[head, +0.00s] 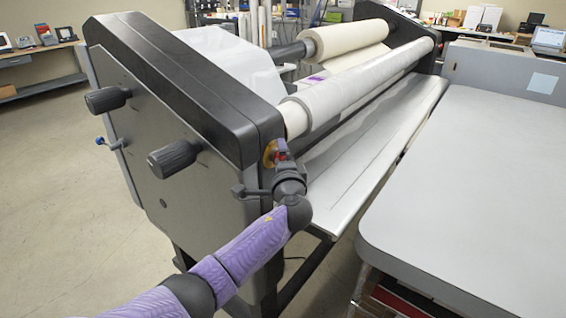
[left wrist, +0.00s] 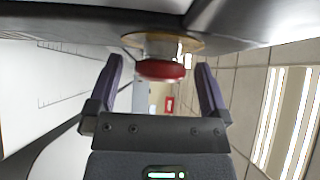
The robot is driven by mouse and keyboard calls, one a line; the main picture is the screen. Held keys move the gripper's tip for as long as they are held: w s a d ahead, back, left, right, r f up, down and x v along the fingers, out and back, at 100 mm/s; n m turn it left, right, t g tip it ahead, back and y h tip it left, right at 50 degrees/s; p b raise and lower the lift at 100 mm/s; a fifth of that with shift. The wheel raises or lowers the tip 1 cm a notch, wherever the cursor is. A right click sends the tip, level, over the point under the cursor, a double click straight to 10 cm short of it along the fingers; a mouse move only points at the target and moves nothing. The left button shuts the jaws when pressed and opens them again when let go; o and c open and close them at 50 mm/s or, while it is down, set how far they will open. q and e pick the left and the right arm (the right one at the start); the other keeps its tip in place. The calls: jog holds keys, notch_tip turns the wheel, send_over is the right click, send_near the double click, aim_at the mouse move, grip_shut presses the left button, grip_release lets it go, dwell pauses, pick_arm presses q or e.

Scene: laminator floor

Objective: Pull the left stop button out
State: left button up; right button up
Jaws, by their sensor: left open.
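The left stop button (left wrist: 161,70) is a red cap on a pale stem with a yellow-orange ring (left wrist: 205,40) behind it. In the head view the red button (head: 282,155) shows at the front end of the laminator's left side housing, partly hidden by my gripper. My left gripper (left wrist: 158,85) is open, its two purple-grey fingers on either side of the button, with gaps between them and the red cap. In the head view my left gripper (head: 281,160) is small and close against the housing. My right gripper is in neither view.
The laminator housing (head: 160,110) has two black knobs (head: 174,157) and a lever (head: 250,191) near my wrist. Film rolls (head: 360,85) span to the right. A grey table (head: 470,180) fills the right side. Open floor (head: 50,220) lies at left.

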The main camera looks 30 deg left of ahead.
pick_arm(q)
jog(key=shift+w+a, duration=0.1)
grip_shut()
dwell(0.4)
